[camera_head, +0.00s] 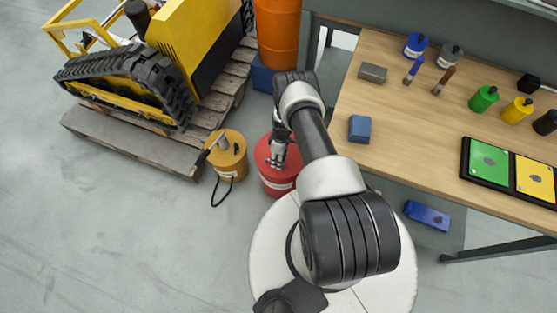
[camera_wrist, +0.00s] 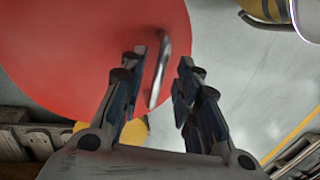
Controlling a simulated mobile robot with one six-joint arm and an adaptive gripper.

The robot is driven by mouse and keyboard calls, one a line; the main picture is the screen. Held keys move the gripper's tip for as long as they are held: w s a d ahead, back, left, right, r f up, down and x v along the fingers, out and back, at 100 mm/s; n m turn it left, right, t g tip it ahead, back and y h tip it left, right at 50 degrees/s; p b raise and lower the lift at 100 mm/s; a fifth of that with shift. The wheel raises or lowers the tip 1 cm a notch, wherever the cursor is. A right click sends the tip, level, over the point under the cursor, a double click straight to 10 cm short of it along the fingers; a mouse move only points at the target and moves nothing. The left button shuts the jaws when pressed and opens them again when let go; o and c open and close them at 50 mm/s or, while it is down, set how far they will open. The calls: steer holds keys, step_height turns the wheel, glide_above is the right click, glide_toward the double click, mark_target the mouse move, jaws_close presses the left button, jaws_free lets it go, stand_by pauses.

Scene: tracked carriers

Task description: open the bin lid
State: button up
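The red bin (camera_head: 277,181) stands on the floor beside my base, with my gripper (camera_head: 279,158) over its top. In the wrist view its round red lid (camera_wrist: 80,50) fills the upper left and looks shut. A bent metal handle (camera_wrist: 159,72) stands at the lid's right part. My gripper (camera_wrist: 166,70) is open. The handle appears in the gap between the two fingers, nearer the left one, and no finger is clearly touching it. How deep the handle sits between the fingers is hard to tell. In the head view my arm and gripper hide part of the lid.
A yellow-orange container (camera_head: 231,163) with a black hose stands just left of the bin. A yellow tracked carrier (camera_head: 130,75) sits on a wooden pallet (camera_head: 135,143). An orange barrel (camera_head: 278,35) is behind. A workbench (camera_head: 405,125) with bottles and tools is at right. The left foreground floor is clear.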

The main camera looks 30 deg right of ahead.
jaws_close()
stand_by(0.3)
stand_by(0.5)
